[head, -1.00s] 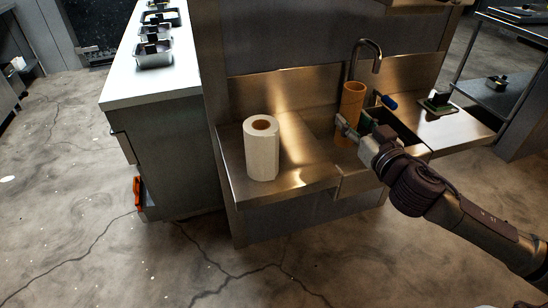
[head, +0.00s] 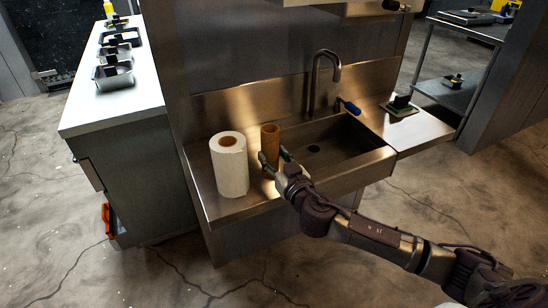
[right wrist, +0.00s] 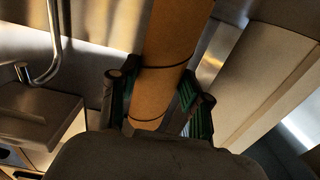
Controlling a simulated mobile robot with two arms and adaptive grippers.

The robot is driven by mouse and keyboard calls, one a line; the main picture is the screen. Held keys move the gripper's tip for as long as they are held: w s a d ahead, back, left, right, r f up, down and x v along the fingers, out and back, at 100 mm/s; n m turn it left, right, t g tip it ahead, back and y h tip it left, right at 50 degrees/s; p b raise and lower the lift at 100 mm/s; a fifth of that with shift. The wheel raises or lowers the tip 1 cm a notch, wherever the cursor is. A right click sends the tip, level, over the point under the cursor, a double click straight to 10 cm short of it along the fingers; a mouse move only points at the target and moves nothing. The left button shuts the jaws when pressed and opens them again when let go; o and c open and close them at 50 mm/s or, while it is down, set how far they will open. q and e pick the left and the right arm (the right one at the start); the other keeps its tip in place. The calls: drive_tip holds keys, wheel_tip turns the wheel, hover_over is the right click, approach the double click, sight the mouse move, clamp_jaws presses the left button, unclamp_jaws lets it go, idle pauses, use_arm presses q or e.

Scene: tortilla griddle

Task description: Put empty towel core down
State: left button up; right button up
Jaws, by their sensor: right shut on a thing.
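The empty towel core (head: 270,138) is a brown cardboard tube, upright at the steel counter left of the sink basin. My right gripper (head: 275,162) is shut on its lower part. In the right wrist view the core (right wrist: 168,40) stands between the green-padded fingers of the gripper (right wrist: 160,100). The core's lower end is partly hidden by the gripper, so I cannot tell whether it touches the counter. My left gripper is not in view.
A white paper towel roll (head: 230,168) stands just left of the core. The sink basin (head: 335,150) with its faucet (head: 314,75) and blue-handled lever (head: 350,107) lies to the right. A dark-handled item (head: 400,105) sits on the right drainboard.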

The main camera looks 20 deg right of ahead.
drive_tip(key=shift+f, duration=0.1)
drive_tip(key=shift+f, duration=0.1)
drive_tip(key=o, duration=0.9)
drive_tip(key=shift+o, duration=0.2)
drive_tip(key=shift+r, duration=0.2)
